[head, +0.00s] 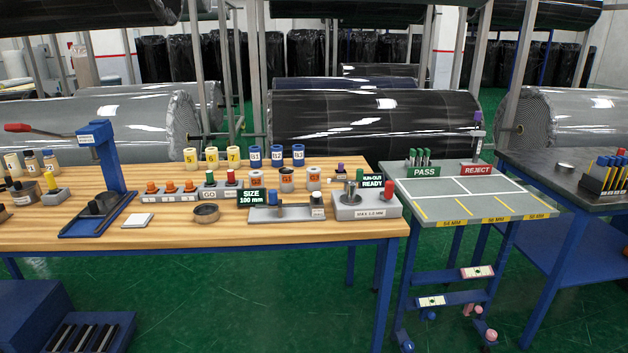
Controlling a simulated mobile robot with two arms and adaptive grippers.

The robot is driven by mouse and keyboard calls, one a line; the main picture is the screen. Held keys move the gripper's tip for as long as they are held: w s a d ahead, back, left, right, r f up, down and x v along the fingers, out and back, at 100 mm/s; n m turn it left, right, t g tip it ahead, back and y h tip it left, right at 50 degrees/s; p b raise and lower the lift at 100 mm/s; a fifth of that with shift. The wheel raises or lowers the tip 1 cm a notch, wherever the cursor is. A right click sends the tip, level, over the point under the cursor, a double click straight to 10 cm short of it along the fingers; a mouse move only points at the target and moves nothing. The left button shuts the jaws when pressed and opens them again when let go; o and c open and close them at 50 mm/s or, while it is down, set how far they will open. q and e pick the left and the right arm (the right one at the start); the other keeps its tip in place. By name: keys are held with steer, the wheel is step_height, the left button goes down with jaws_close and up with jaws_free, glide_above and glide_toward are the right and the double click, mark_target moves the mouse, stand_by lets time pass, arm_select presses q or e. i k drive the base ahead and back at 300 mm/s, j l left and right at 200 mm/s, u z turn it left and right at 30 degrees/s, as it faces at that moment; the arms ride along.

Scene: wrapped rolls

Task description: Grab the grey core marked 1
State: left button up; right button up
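I cannot tell which of these bears the 1. Neither of my grippers shows in the head view.
Yellow cores (211,157) and blue cores (273,156) stand behind on the wooden bench (110,233). A size gauge (278,212) and run-out tester (365,204) stand in front. A press (100,170) is left. A grey PASS/REJECT table (470,208) stands right.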

mark_target(285, 174)
steer(key=i+j+z, duration=0.1)
steer(key=i+j, duration=0.15)
steer(key=i, duration=0.25)
steer(key=i+j+z, duration=0.1)
steer(key=i+j, duration=0.2)
steer(key=i, duration=0.2)
